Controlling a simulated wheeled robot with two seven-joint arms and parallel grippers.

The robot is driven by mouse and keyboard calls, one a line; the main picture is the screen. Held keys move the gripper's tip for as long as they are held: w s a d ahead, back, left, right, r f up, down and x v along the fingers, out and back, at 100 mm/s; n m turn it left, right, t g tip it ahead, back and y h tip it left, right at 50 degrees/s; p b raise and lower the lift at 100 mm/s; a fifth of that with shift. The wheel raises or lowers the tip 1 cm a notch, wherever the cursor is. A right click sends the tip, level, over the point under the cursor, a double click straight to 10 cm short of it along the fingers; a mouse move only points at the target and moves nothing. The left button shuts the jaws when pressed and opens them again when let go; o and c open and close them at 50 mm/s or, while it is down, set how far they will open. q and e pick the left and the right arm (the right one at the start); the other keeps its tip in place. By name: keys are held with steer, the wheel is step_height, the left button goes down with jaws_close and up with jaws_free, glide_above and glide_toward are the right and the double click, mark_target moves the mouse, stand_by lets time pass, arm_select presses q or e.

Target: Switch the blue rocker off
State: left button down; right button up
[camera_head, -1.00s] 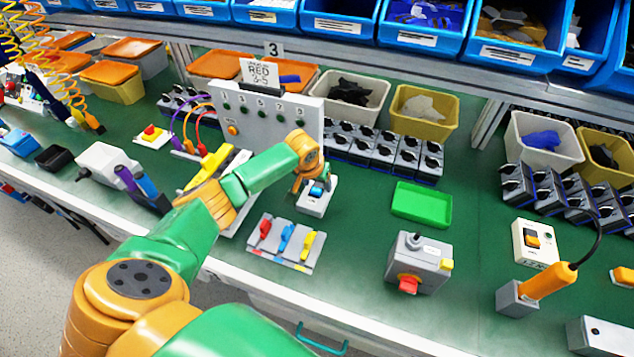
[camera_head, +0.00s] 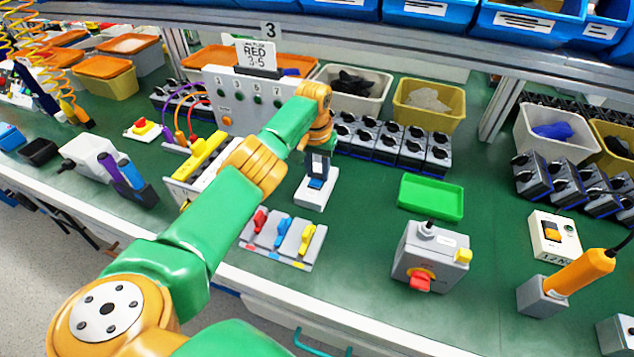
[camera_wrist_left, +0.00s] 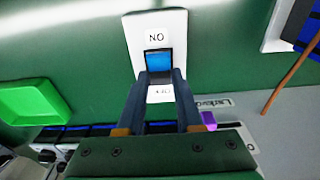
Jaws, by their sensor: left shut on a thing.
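The blue rocker (camera_wrist_left: 159,62) sits in a small white switch box (camera_wrist_left: 174,24) on the green bench. In the left wrist view a label reading "ON" upside down is above the rocker, and a second label below it is partly hidden between the fingers. My left gripper (camera_wrist_left: 160,74) has one dark finger on each side of the rocker and is shut on it. In the head view the left gripper (camera_head: 319,172) points down at the white box (camera_head: 314,197), and the fingers partly cover the rocker. My right gripper is not in view.
A panel with red, blue and yellow levers (camera_head: 283,240) lies in front of the box. A green tray (camera_head: 431,197) and a grey box with a red knob (camera_head: 431,257) are to the right. A white-and-yellow device (camera_head: 205,160) stands close on the left, below my forearm.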

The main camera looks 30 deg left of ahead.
mark_target(316, 179)
arm_select(q)
steer(key=c, duration=0.6)
jaws_free()
steer(key=shift+w, duration=0.1)
steer(key=shift+o, duration=0.2)
step_height(316, 179, up, 3)
steer(key=shift+f+p, duration=0.2)
steer(key=shift+p, duration=0.55)
steer(key=r, duration=0.4)
steer(key=shift+s+r, duration=0.2)
steer(key=shift+s, duration=0.15)
